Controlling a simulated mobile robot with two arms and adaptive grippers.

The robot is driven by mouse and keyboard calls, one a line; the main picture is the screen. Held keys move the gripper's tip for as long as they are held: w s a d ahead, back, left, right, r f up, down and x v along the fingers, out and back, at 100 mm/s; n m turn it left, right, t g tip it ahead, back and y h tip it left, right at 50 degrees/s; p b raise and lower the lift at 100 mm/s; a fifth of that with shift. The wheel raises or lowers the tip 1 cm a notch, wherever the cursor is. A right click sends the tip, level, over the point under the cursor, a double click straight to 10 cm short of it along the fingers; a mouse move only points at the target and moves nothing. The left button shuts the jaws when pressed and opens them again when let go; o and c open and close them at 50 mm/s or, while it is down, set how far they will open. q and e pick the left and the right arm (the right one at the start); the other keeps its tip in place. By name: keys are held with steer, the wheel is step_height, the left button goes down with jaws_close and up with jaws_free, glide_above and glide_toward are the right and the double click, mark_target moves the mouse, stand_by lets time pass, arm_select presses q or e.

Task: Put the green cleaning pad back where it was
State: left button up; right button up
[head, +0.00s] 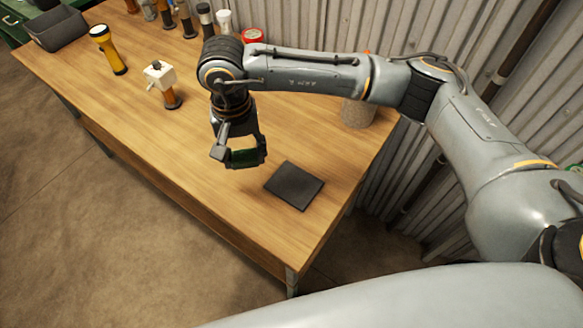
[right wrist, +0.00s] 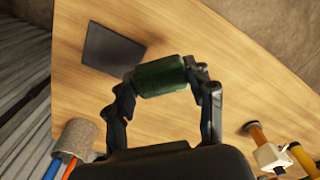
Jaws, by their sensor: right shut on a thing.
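The green cleaning pad (right wrist: 160,77) is a dark green block between the fingers of my right gripper (head: 240,158). The right gripper is shut on the pad and holds it above the wooden table (head: 150,130); the pad also shows in the head view (head: 246,157). A flat dark square mat (head: 294,186) lies on the table, to the right of and below the gripper in the head view. The mat is bare. It also shows in the right wrist view (right wrist: 112,50), up and left of the pad. My left gripper is not in view.
A yellow flashlight (head: 108,49) and a white-headed object (head: 160,81) stand left on the table. Several bottles and tools line the back, with a grey bin (head: 56,30) at the far left. A grey cylindrical holder (head: 357,112) stands by the corrugated wall (head: 440,150). The front middle is clear.

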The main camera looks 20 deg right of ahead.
steer(key=s+d+f+p, duration=0.1)
steer(key=d+p, duration=0.1)
steer(key=d, duration=0.3)
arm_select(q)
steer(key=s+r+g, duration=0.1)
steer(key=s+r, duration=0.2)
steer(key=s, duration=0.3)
arm_select(e)
glide_toward(294, 184)
steer(key=shift+a+f+p, duration=0.45)
steer(key=shift+a+f, duration=0.15)
steer(key=shift+a, duration=0.25)
steer(key=shift+d+f, duration=0.45)
steer(key=shift+f, duration=0.2)
steer(key=shift+d+f, duration=0.2)
steer(key=shift+f, duration=0.05)
steer(key=f, duration=0.1)
steer(key=f+p, duration=0.2)
steer(key=shift+d+f, duration=0.1)
steer(key=shift+d, duration=0.15)
steer(key=shift+f, duration=0.45)
steer(key=o, duration=1.2)
steer(key=shift+r, duration=0.1)
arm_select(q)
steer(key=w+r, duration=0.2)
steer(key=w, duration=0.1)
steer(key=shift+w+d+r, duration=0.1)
